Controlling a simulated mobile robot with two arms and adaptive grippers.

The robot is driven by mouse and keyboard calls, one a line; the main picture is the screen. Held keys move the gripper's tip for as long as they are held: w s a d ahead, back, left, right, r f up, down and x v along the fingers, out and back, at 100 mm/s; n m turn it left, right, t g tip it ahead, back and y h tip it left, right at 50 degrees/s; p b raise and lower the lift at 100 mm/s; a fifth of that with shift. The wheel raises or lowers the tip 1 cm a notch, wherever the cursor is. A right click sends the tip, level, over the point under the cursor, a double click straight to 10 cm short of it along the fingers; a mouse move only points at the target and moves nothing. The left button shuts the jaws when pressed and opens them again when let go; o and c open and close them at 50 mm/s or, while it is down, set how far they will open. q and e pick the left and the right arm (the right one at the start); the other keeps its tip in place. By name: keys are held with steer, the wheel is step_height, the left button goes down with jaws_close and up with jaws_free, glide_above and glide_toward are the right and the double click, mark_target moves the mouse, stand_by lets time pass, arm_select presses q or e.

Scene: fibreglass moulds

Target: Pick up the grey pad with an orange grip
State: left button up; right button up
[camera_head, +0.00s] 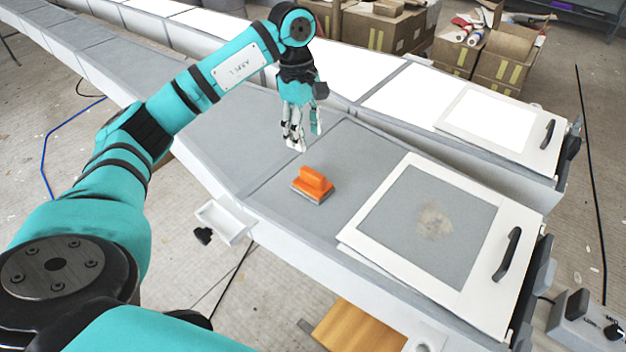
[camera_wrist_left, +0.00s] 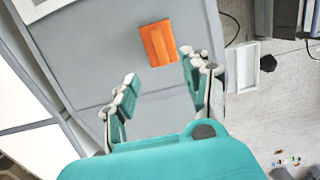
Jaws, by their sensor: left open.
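The grey pad with an orange grip (camera_head: 314,184) lies flat on the grey mould surface, near its front edge. In the left wrist view the orange grip (camera_wrist_left: 158,44) shows above and between the two fingers, apart from them. My left gripper (camera_head: 300,136) is above the mould, up and slightly left of the pad in the head view. Its fingers point down, open and empty; they also show spread in the left wrist view (camera_wrist_left: 160,82). My right gripper is in neither view.
A white framed panel (camera_head: 357,228) with a black handle lies on the mould right of the pad. A small white tray (camera_head: 224,221) sticks out at the mould's front side. A second white-topped mould (camera_head: 405,98) runs behind. Cardboard boxes (camera_head: 378,30) stand at the back.

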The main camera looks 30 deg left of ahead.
mark_target(312, 172)
arm_select(q)
steer(key=f, duration=0.2)
steer(key=f+p, duration=0.1)
steer(key=f, duration=0.3)
steer(key=shift+d+p, duration=0.35)
steer(key=shift+d, duration=0.05)
steer(key=shift+d+f+p, duration=0.1)
steer(key=shift+f+p, duration=0.2)
steer(key=f+p, duration=0.2)
steer(key=f, duration=0.1)
steer(key=shift+s+d+f, duration=0.1)
steer(key=shift+d+f, duration=0.15)
steer(key=shift+d, duration=0.15)
steer(key=shift+f, duration=0.6)
jaws_close()
